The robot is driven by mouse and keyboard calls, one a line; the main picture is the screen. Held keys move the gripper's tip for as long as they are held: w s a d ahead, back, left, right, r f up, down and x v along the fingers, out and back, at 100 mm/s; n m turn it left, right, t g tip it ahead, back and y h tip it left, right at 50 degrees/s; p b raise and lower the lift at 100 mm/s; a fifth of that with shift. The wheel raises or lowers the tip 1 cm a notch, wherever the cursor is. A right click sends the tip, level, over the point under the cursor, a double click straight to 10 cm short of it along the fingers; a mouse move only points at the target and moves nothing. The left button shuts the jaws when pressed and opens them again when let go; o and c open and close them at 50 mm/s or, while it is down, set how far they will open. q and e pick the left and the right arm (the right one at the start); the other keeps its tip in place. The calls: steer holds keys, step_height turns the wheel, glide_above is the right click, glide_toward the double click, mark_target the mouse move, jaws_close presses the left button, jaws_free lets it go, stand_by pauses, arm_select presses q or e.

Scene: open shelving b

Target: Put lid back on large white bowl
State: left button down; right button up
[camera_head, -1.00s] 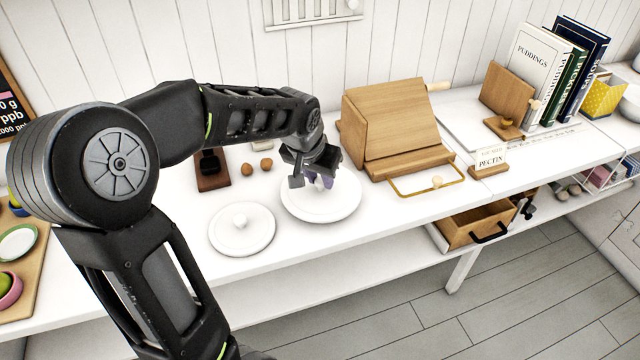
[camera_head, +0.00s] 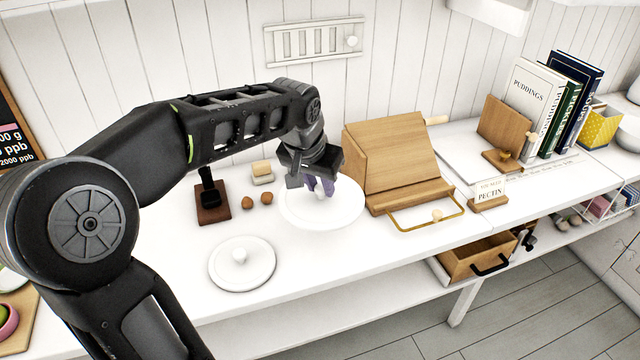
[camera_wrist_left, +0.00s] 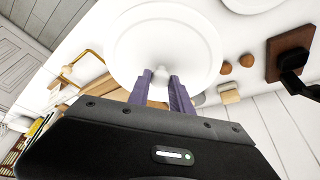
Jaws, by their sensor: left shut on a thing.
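My left gripper (camera_head: 320,190) is shut on the small knob of a large round white lid (camera_head: 345,208). In the left wrist view the purple fingertips (camera_wrist_left: 161,80) stand on either side of the knob, and the lid (camera_wrist_left: 190,35) spreads out flat beyond them. The lid is roughly level, over or just above the white counter. I cannot make out a large white bowl; whether one is under the lid cannot be told. A smaller white lid-like disc with a knob (camera_head: 242,270) lies to the left and in front. My right gripper is not in view.
Two brown eggs (camera_head: 253,199) and a dark wooden stand (camera_head: 213,210) are left of the held lid. The white counter (camera_head: 310,262) is bare in front.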

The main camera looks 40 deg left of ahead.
arm_select(q)
steer(key=shift+d, duration=0.1)
steer(key=w+d+f+m+p, duration=0.1)
steer(key=w+d+f, duration=0.1)
steer(key=d, duration=0.6)
steer(key=w+d+f+m+p, duration=0.1)
steer(key=w+d+f, duration=0.1)
steer(key=d, duration=0.7)
steer(key=shift+w+f+h+p, duration=0.4)
steer(key=shift+f, duration=0.05)
